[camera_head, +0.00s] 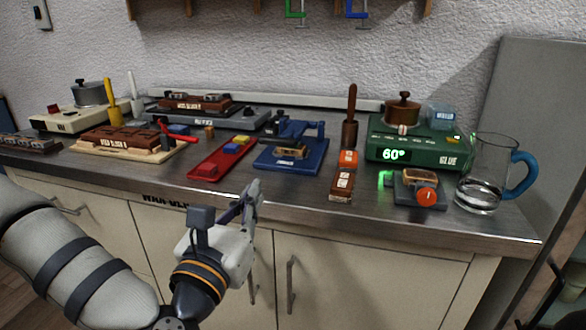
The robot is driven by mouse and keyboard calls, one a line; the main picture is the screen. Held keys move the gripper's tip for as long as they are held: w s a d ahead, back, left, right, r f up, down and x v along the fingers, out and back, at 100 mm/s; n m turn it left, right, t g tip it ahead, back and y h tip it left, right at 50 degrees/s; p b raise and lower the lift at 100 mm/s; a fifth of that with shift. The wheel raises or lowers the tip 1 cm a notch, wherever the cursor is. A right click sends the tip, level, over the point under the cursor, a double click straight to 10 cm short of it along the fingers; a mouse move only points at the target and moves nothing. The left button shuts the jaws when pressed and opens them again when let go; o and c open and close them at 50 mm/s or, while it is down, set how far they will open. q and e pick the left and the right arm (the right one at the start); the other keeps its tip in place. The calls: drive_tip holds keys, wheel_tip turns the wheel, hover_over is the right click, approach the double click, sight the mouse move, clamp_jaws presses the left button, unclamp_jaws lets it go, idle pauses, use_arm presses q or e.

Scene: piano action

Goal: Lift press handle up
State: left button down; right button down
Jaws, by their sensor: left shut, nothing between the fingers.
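A blue press-like device (262,163) stands on the metal bench, near the middle. It has a raised blue frame (302,128) and a small wooden piece (291,152) under it. Its handle is too small to tell apart from the frame. My left gripper (252,189) is shut and empty. In the picture it shows at the bench's front edge, below and left of the blue device and apart from it. My right gripper is not in view.
A red tray (208,171) lies left of the blue device. To the right are a green glue heater (415,149), an orange-capped item (348,160), a small grey fixture (418,194) and a glass jug (482,180). The front edge is mostly clear.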

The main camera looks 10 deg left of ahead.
use_arm(q)
drive_tip(key=shift+w, duration=0.15)
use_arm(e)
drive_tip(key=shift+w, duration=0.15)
use_arm(q)
drive_tip(key=w, duration=0.6)
drive_tip(key=w+r, duration=0.1)
drive_tip(key=w, duration=0.2)
drive_tip(key=shift+w+d, duration=0.15)
drive_tip(key=shift+w, duration=0.2)
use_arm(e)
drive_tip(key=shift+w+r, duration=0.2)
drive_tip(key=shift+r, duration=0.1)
use_arm(q)
drive_tip(key=shift+r+p, duration=0.1)
drive_tip(key=shift+p, duration=0.2)
